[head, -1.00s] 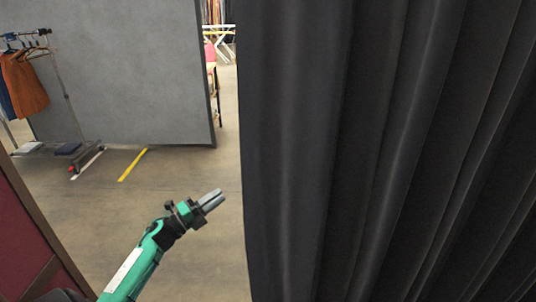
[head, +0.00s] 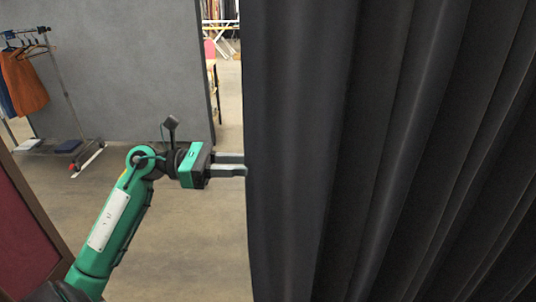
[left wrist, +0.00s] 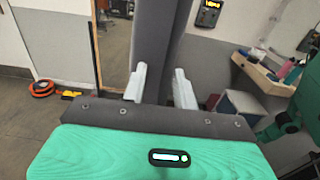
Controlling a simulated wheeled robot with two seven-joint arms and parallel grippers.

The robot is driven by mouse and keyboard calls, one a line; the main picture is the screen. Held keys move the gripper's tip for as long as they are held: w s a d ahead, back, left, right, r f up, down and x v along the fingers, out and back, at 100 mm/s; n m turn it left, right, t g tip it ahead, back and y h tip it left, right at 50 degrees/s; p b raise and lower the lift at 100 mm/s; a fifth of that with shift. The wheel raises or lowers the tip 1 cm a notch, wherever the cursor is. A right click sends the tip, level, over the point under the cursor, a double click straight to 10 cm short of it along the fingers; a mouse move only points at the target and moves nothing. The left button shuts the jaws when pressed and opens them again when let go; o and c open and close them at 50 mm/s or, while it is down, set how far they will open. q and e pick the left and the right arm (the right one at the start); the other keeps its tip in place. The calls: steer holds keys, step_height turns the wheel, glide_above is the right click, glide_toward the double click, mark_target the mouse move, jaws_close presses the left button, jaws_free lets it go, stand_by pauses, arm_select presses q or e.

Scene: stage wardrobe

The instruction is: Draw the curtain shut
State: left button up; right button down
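The dark grey curtain (head: 340,150) hangs in deep folds over the right half of the head view. Its free left edge runs from top to bottom near the middle. My left gripper (head: 244,165) reaches in from the left, its fingers level and pointing right, tips at that edge. In the left wrist view, the curtain (left wrist: 155,45) stands as a dark upright band ahead of and between the two parted fingers (left wrist: 160,86). The fingers look open, and I cannot tell whether either touches the cloth. My right gripper is not in view.
A grey partition (head: 130,65) stands behind, with a clothes rack (head: 65,95) holding orange garments at the left. A dark red panel (head: 30,245) is at the lower left. The floor (head: 190,240) left of the curtain is clear. A wall shelf (left wrist: 265,72) shows in the wrist view.

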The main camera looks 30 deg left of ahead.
mark_target(264, 165)
arm_select(q)
steer(key=p+x, duration=0.2)
steer(key=x, duration=0.3)
steer(key=shift+d+r, duration=0.1)
steer(key=shift+d, duration=0.05)
steer(key=shift+w+d, duration=0.25)
steer(key=shift+d, duration=0.15)
jaws_close()
